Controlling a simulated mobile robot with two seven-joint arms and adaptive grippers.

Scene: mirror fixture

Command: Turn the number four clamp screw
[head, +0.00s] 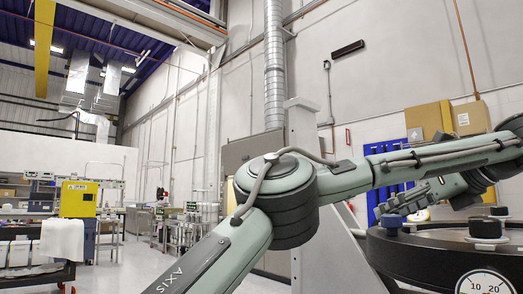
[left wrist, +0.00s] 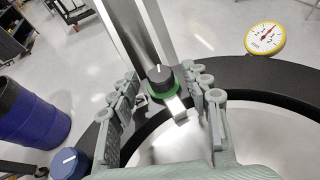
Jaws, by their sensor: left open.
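A black clamp screw knob (left wrist: 160,79) with a white line on top and a green collar stands on the black ring fixture (left wrist: 262,103) in the left wrist view. My left gripper (left wrist: 161,88) is open, with one finger on each side of this knob and gaps visible. No number is readable on it, so I cannot tell whether it is number four. A blue knob (left wrist: 70,163) is at the lower left. In the head view, my left gripper (head: 405,200) reaches over the ring (head: 425,250); the knob between its fingers is hidden there. My right gripper is not in view.
A yellow-rimmed dial gauge (left wrist: 265,38) is at the ring's far right in the left wrist view. A blue barrel (left wrist: 30,112) stands on the floor at left. In the head view, another black knob (head: 486,228) and a large dial (head: 485,283) are at right.

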